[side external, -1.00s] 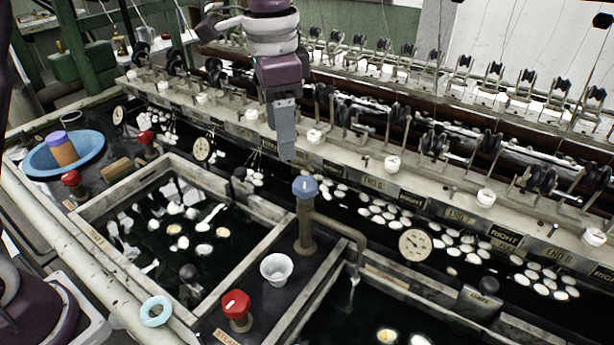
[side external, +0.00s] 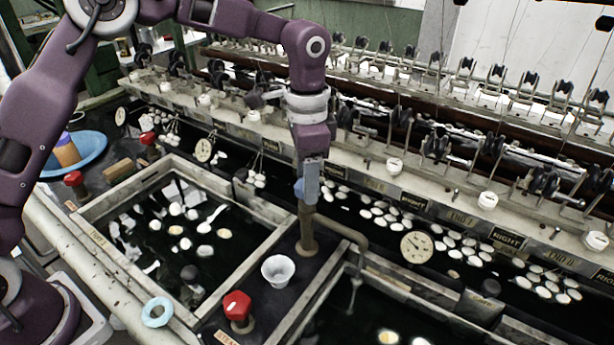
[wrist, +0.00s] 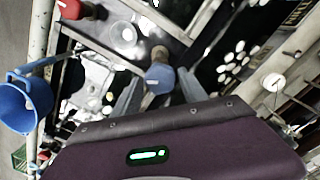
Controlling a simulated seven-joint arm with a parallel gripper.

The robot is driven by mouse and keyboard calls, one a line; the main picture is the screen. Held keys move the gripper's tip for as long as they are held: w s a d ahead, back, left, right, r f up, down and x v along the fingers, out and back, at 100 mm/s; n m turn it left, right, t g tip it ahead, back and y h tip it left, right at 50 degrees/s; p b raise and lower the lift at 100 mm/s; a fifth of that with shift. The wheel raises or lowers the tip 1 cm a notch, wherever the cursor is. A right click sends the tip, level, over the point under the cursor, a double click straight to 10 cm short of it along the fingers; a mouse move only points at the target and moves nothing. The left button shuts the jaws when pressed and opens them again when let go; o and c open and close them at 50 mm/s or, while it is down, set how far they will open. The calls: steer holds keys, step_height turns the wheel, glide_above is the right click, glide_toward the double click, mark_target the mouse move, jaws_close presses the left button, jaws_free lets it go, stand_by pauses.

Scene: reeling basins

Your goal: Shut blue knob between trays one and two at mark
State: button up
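The blue knob (side external: 298,188) tops a brown upright pipe (side external: 307,235) on the dark strip between the two nearest trays, with a curved spout running right. In the wrist view the blue knob (wrist: 160,78) shows a short pale line on its face. My gripper (side external: 311,190) points down at the knob and hides part of it in the side view. In the wrist view my gripper (wrist: 160,90) has its two fingers apart, one on each side of the knob, with gaps visible. I cannot tell whether either finger touches it.
A white cup (side external: 278,270) and a red knob (side external: 237,306) stand on the same strip. The left tray (side external: 120,192) holds pale cocoons in dark water. A gauge (side external: 417,246) and the reeling rail lie behind.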

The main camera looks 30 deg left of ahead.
jaws_close()
steer(key=shift+m, duration=2.9)
steer(key=shift+o, duration=1.8)
jaws_free()
step_height(320, 180, up, 7)
steer(key=shift+r, duration=0.1)
